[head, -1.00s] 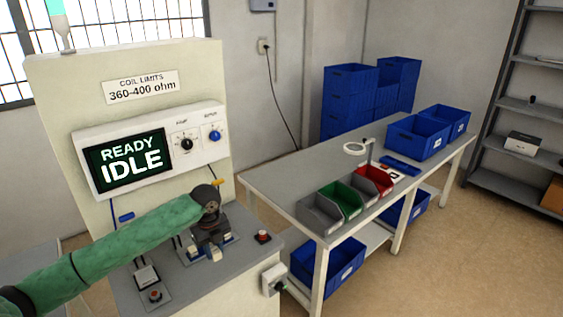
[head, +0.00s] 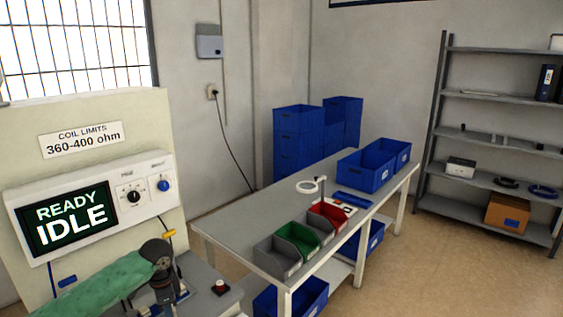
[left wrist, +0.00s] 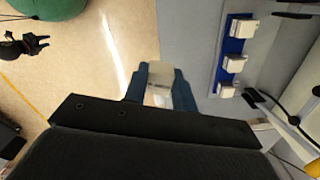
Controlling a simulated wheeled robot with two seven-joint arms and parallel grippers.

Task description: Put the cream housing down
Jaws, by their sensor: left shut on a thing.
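The cream housing (left wrist: 159,92) is between the two blue fingers of my left gripper (left wrist: 160,80) in the left wrist view. The fingers are shut on its sides. In the head view my left gripper (head: 166,293) points down over the grey bench top by the test panel, low at the left; the housing cannot be made out there. In the wrist view the housing hangs near the bench edge, with floor to the left.
A blue fixture (left wrist: 236,46) with several white blocks lies right of the gripper in the wrist view. The panel display (head: 69,215) reads READY IDLE. A red button (head: 220,287) sits on the bench. Grey (head: 277,259), green and red bins stand on the table.

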